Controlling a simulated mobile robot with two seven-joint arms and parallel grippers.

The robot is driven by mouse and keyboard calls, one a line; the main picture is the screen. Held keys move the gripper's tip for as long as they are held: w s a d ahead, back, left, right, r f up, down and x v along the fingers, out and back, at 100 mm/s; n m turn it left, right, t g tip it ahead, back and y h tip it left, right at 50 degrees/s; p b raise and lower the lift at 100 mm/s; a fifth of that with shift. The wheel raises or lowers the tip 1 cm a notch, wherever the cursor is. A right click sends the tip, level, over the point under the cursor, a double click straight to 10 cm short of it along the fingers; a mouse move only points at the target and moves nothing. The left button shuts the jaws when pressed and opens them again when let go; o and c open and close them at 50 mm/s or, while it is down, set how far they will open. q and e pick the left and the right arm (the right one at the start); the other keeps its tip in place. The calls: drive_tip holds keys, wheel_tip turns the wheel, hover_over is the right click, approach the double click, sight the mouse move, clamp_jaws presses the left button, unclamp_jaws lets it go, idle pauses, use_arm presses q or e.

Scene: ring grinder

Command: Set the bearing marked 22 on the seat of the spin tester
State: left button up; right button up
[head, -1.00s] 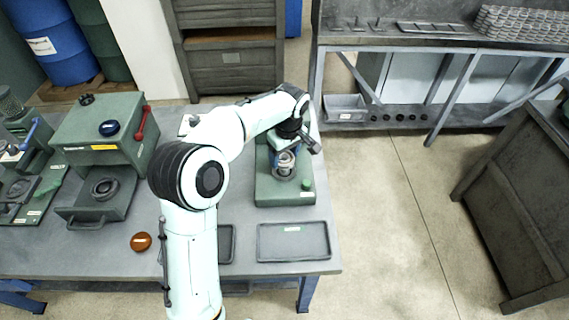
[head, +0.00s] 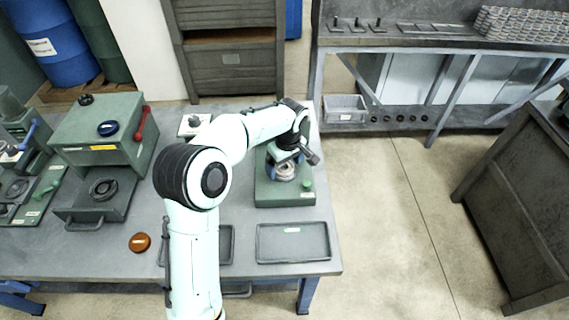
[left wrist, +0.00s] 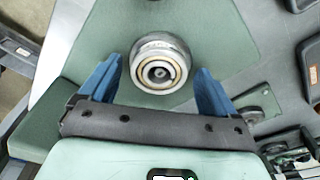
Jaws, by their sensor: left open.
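A silver bearing (left wrist: 158,72) with a gold-coloured inner ring sits in the middle of the green spin tester (left wrist: 212,22). It also shows in the head view (head: 285,171) on the tester (head: 285,198) at the table's right end. Any number on the bearing is too small to read. My left gripper (left wrist: 158,64) is open, with one blue finger on each side of the bearing; visible gaps separate them from it in the left wrist view. In the head view the gripper and wrist partly cover the bearing. My right gripper is not in view.
An empty grey tray (head: 293,243) lies in front of the tester, with another tray (head: 226,245) partly behind my arm. A brown round knob-like piece (head: 140,242) lies left of my arm. A green press-like machine (head: 103,140) stands further left. Open floor lies right of the table.

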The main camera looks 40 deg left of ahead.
sight(287, 171)
use_arm(q)
drive_tip(key=shift+r, duration=0.2)
wheel_tip(287, 171, up, 12)
drive_tip(key=d+p, duration=0.1)
drive_tip(key=shift+s+d+p, duration=0.2)
drive_tip(key=shift+p, duration=0.1)
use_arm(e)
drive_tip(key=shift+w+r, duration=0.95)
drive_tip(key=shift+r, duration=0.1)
use_arm(q)
drive_tip(key=shift+f, duration=0.1)
